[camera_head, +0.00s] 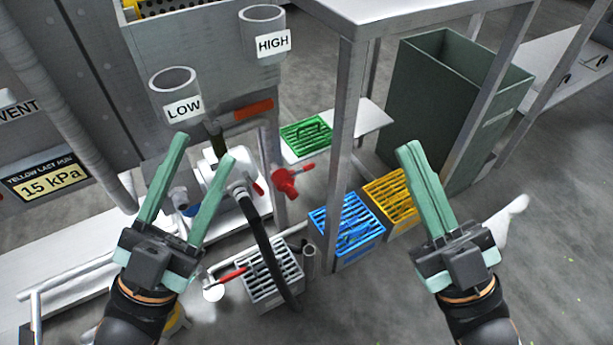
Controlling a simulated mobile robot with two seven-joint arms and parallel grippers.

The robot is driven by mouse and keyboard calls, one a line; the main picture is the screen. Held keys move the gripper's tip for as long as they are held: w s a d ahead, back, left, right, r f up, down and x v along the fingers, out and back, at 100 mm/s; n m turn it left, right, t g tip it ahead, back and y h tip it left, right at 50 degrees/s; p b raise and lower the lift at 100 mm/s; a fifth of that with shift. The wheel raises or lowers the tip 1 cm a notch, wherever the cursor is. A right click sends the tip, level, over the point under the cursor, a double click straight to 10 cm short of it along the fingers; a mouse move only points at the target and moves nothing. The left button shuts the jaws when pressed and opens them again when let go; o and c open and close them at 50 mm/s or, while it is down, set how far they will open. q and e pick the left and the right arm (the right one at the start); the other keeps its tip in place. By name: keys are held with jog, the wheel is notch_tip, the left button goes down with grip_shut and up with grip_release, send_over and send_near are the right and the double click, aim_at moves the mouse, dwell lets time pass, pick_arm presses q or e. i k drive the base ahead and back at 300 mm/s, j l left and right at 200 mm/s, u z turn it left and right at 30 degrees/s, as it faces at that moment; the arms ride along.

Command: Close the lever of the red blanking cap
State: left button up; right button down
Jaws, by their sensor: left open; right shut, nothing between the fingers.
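The red blanking cap (284,181) sits right of the white pump body, beside the metal upright, with a red arm sticking out to its right. I cannot tell from here how its lever stands. My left gripper (203,146) is open and empty, in front of the white pump body and left of the cap. My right gripper (410,148) is shut and empty, well to the right of the cap, in front of the yellow crate and the dark bin. Neither gripper touches the cap.
A black hose (262,235) runs down to a grey grated crate (272,283). Blue (347,229), yellow (391,202) and green (306,134) crates stand nearby. A metal table leg (343,150) rises between the cap and my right gripper. A dark green bin (440,100) stands behind.

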aim_at(305, 167)
jog(key=l+u, duration=0.35)
jog(key=u, duration=0.15)
jog(key=k+l+u, duration=0.15)
jog(key=l+u, duration=0.3)
jog(key=k+l+u, duration=0.2)
jog(key=u, duration=0.3)
